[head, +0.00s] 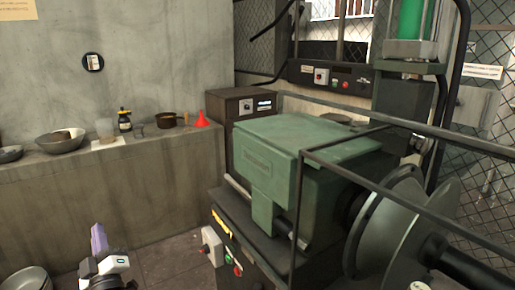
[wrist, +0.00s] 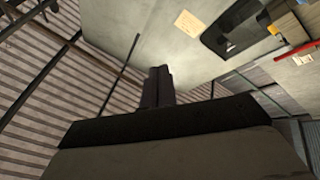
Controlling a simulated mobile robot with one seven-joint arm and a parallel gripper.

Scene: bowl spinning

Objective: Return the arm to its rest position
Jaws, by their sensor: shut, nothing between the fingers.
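My gripper (wrist: 158,86) shows in the wrist view as two dark fingers pressed together, with nothing between them. It points toward a grey wall and corrugated sheeting, clear of any object. In the head view, a white and dark part that looks like my arm, with a purple piece on it, stands low at the lower left, in front of the concrete ledge. The fingers cannot be made out there.
A green lathe-like machine (head: 310,150) with metal rails fills the right. The concrete ledge (head: 130,195) bears a bowl (head: 60,141), a bottle (head: 125,120), a brown pot (head: 167,120) and a red funnel (head: 201,120). Stacked bowls (head: 25,280) stand at the lower left. Some floor (head: 180,262) is clear.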

